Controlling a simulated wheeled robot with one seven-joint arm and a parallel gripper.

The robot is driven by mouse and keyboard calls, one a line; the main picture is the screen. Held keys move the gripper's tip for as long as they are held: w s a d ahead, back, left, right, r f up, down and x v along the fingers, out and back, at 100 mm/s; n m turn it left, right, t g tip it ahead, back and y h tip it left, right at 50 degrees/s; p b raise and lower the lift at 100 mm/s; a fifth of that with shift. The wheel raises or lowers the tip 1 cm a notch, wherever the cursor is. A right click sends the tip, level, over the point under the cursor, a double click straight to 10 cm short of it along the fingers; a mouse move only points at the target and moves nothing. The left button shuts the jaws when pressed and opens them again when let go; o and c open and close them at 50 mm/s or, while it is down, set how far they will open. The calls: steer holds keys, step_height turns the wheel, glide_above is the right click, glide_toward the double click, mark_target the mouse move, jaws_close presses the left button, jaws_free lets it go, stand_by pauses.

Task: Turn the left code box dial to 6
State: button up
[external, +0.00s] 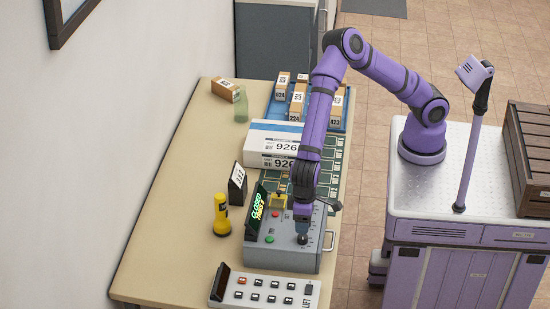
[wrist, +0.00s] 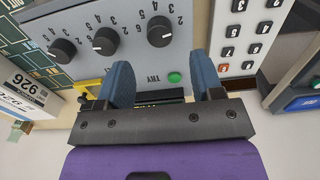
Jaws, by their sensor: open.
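The grey code box (external: 290,255) sits on the desk, with its display (external: 258,208) reading CLOSED and TRIES 3. In the wrist view, which shows it upside down, it has three black dials with numbers around them. The left dial, by the box's own lettering, is the rightmost there (wrist: 159,31) and also shows nearest in the external view (external: 303,238). Its exact setting is too small to tell. The other two dials (wrist: 105,40) and (wrist: 63,48) are hidden by my arm in the external view. My gripper (wrist: 160,73) is open and empty above the box, apart from the dials.
A green button (wrist: 174,77) marked TRY is on the box. A lift keypad panel (external: 262,290) lies in front. A yellow flashlight (external: 221,215) and a small dark sign (external: 237,186) stand to the left.

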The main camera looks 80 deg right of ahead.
mark_target(303, 236)
step_height(303, 236, down, 7)
steer(key=shift+r, duration=0.2)
steer(key=shift+c, duration=0.4)
steer(key=c, duration=0.9)
steer(key=shift+o, duration=0.3)
